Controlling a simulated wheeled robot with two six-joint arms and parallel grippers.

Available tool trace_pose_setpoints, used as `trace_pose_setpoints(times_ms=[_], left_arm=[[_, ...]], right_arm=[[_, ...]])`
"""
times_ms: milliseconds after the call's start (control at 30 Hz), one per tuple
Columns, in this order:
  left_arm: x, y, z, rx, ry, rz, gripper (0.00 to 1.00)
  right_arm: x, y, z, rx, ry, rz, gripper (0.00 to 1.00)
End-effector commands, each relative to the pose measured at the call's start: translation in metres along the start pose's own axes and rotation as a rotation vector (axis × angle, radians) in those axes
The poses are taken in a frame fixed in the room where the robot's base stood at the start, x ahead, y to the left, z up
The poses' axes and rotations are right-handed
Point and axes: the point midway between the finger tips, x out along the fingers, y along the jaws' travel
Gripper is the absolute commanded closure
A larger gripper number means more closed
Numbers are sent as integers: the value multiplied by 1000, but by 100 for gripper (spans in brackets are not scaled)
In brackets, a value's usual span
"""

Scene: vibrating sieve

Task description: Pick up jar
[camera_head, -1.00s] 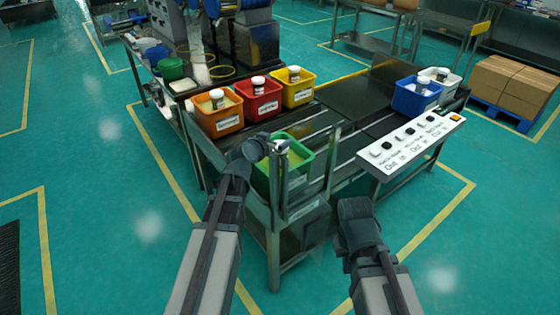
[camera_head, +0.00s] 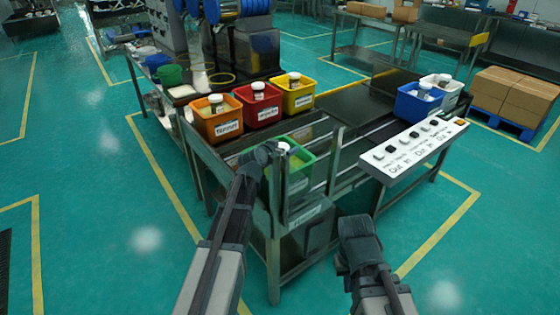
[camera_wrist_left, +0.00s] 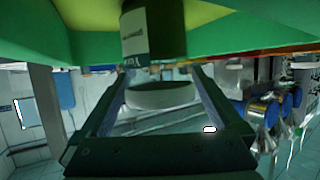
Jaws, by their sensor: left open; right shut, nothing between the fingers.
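The jar has a dark body (camera_wrist_left: 155,30) with a white label and a white lid (camera_wrist_left: 160,95). It stands in the green bin (camera_head: 303,175) at the near end of the table, where its lid shows in the head view (camera_head: 283,147). My left gripper (camera_head: 272,151) is at the bin's left rim. In the left wrist view its open fingers (camera_wrist_left: 160,85) lie on either side of the lid, with no clear contact. My right gripper (camera_head: 345,265) is shut and empty, low in front of the table; its fingertips are hard to make out.
Orange (camera_head: 218,138), red (camera_head: 262,114) and yellow (camera_head: 298,103) bins, each with a jar, stand behind the green bin. Blue (camera_head: 415,108) and white bins are farther right. A control panel (camera_head: 415,147) and upright metal posts flank the green bin. The floor in front is clear.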

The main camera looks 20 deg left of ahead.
Motion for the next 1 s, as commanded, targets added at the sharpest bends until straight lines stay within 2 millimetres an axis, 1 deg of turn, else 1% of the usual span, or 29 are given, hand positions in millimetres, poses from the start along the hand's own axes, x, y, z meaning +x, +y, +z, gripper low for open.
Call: trace_pose_setpoints(times_ms=[33, 67, 267, 300, 367, 400, 467, 500, 567, 600, 733, 1000], left_arm=[[9, 0, 1, 1, 0, 0, 0], [10, 0, 1, 1, 0, 0, 0], [9, 0, 0, 0, 0, 0, 0], [9, 0, 0, 0, 0, 0, 4], [9, 0, 0, 0, 0, 0, 14], [9, 0, 0, 0, 0, 0, 22], [9, 0, 0, 0, 0, 0, 32], [9, 0, 0, 0, 0, 0, 40], [9, 0, 0, 0, 0, 0, 50], [9, 0, 0, 0, 0, 0, 58], [9, 0, 0, 0, 0, -1, 81], [9, 0, -1, 0, 0, -1, 82]], right_arm=[[4, 0, 0, 0, 0, 0, 100], [5, 0, 0, 0, 0, 0, 100], [4, 0, 0, 0, 0, 0, 100], [3, 0, 0, 0, 0, 0, 100], [3, 0, 0, 0, 0, 0, 100], [3, 0, 0, 0, 0, 0, 100], [3, 0, 0, 0, 0, 0, 100], [3, 0, 0, 0, 0, 0, 100], [3, 0, 0, 0, 0, 0, 100], [3, 0, 0, 0, 0, 0, 100], [3, 0, 0, 0, 0, 0, 100], [2, 0, 0, 0, 0, 0, 100]])
